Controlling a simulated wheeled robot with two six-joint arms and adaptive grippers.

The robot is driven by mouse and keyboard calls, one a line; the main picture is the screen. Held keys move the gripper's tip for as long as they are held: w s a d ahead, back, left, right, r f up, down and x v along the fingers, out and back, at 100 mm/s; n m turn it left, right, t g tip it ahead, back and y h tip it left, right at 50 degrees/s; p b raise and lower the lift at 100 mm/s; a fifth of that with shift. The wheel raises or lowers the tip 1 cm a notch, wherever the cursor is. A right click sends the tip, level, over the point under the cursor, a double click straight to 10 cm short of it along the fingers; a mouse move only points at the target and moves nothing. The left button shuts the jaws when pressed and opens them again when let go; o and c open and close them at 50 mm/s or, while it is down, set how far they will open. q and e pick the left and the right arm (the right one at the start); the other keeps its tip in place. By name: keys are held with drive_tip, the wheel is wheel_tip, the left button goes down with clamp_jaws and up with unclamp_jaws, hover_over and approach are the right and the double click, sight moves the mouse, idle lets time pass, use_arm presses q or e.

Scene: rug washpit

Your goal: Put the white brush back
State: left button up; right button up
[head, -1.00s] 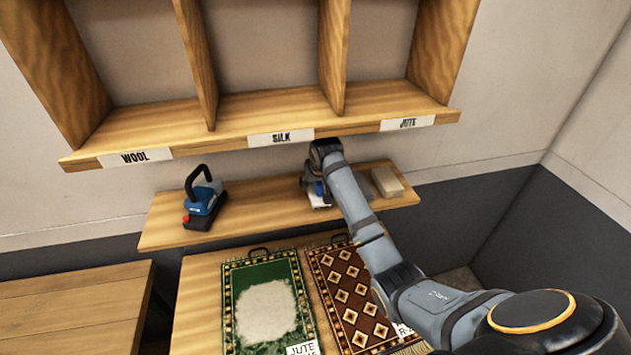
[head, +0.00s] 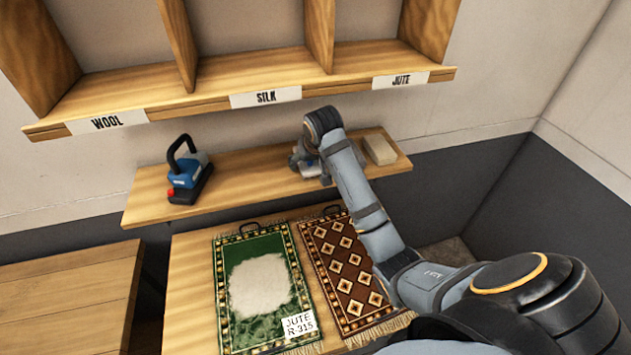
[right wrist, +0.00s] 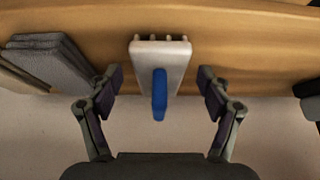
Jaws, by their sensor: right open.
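The white brush (right wrist: 158,62) has a blue handle and stands on the wooden wall shelf (head: 245,180) below the labelled compartments. In the right wrist view it lies centred between the two spread fingers of my right gripper (right wrist: 160,88), with a gap on both sides. In the head view my right gripper (head: 312,165) is over the shelf and hides most of the brush. The right gripper is open and holds nothing. My left gripper is out of view.
A blue and black tool (head: 187,175) stands on the shelf's left part. A pale block (head: 380,149) lies right of my gripper. Compartments labelled WOOL, SILK and JUTE hang above. Below, a green rug (head: 255,325) and a brown rug (head: 345,275) lie on a table.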

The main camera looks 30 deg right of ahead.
drive_tip(key=s+b, duration=0.1)
drive_tip(key=s, duration=0.1)
drive_tip(key=s+a, duration=0.1)
drive_tip(key=s, duration=0.2)
drive_tip(key=shift+s+a+f+b, duration=0.1)
drive_tip(key=shift+s+a+b, duration=0.1)
drive_tip(key=shift+b, duration=0.15)
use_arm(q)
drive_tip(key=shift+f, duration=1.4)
use_arm(e)
drive_tip(key=shift+s+a, duration=0.1)
drive_tip(key=shift+s, duration=0.35)
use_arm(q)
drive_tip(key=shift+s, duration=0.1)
